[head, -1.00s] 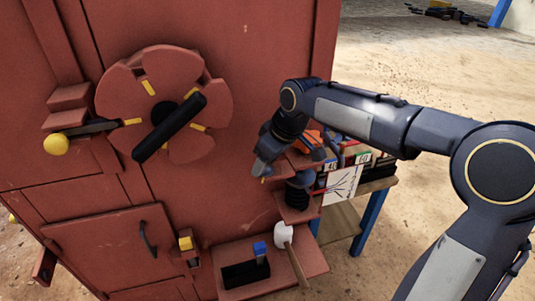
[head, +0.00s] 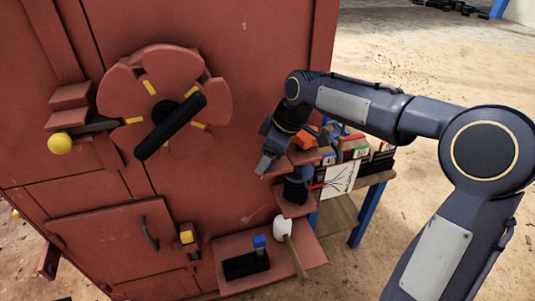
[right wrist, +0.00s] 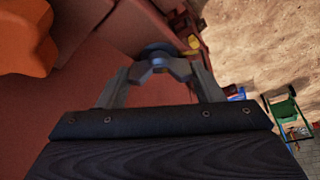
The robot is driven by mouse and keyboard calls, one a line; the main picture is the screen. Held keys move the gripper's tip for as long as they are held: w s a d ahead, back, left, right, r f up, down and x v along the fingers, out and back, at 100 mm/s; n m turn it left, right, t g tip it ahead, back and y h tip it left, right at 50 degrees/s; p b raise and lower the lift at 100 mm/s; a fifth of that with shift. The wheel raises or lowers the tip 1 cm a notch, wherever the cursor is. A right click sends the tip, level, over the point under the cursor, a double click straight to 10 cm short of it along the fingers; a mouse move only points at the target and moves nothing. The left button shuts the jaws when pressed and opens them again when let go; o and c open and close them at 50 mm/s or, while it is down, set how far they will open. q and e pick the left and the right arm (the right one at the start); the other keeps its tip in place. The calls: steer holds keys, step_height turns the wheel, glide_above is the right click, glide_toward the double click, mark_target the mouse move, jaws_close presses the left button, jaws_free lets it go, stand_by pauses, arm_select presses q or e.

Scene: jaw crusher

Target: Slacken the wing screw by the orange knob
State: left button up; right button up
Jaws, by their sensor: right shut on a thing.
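The orange knob (head: 307,137) is on the right side of the red machine, partly hidden behind my right wrist. It shows large at the upper left of the right wrist view (right wrist: 25,40). My right gripper (head: 264,167) is just left of and below the knob, close to the machine face. In the right wrist view its fingers (right wrist: 160,66) are closed together on a small blue-grey piece, the wing screw (right wrist: 158,51). Most of the screw is hidden by the fingers. My left gripper is not in view.
A slotted wheel with a black handle (head: 170,125) and a yellow-ended lever (head: 60,143) are to the left. Below, a shelf holds a white-headed mallet (head: 284,228) and a black box with a blue-topped piece (head: 259,242). A blue-legged table (head: 365,215) stands right.

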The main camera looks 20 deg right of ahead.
steer(key=o, duration=1)
steer(key=shift+r, duration=0.1)
steer(key=v, duration=0.7)
steer(key=shift+s+d+r, duration=0.1)
steer(key=shift+d+r, duration=0.05)
steer(key=shift+r, duration=0.2)
